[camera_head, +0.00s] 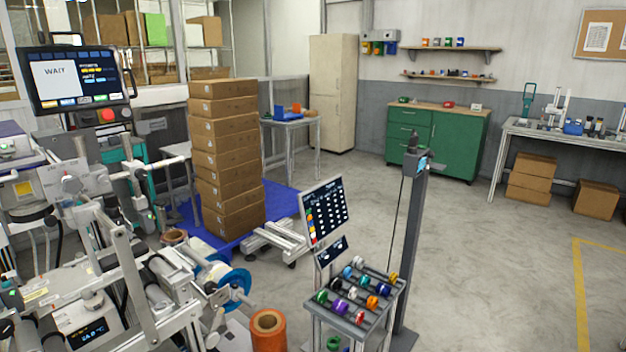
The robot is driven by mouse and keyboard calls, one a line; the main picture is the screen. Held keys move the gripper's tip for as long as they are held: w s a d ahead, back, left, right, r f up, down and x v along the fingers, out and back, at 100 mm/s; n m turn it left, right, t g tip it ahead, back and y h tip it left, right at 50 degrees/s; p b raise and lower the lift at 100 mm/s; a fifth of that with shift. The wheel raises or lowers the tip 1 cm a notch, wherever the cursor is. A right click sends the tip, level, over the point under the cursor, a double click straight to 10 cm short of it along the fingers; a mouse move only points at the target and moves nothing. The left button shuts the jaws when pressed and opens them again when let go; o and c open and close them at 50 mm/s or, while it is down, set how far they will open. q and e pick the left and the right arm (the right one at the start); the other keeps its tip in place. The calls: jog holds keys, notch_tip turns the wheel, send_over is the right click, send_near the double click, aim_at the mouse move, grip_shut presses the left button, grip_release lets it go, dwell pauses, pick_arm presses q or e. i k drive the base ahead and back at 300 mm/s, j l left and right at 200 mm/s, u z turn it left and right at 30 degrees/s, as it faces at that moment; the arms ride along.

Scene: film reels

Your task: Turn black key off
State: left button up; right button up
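I cannot make out a black key anywhere in this view. A labelling machine (130,270) with metal rollers and arms fills the left side. Its control screen (75,79) reads "WAIT", with a red round button (107,115) below it. A small lit display (88,333) sits low on the machine at the bottom left. Any key on the machine is hidden or too small to tell. Neither of my grippers shows in the view.
A stack of cardboard boxes (226,150) stands on a blue pallet (284,198). A rack of coloured reels (352,318) and a grey post (412,240) stand at the middle front. A green cabinet (455,145) is at the back. The floor (500,270) to the right is clear.

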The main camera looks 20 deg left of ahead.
aim_at(86, 119)
jog(key=i+l+u, duration=0.15)
jog(key=u, duration=0.25)
jog(key=i+l+u, duration=0.2)
jog(key=u, duration=0.15)
jog(key=i+l+u, duration=0.2)
jog(key=u, duration=0.2)
jog(key=i+l+u, duration=0.15)
jog(key=u, duration=0.15)
jog(key=i+l+u, duration=0.1)
jog(key=l+u, duration=0.2)
jog(key=i+l+u, duration=0.1)
jog(key=l+u, duration=0.15)
jog(key=l, duration=0.15)
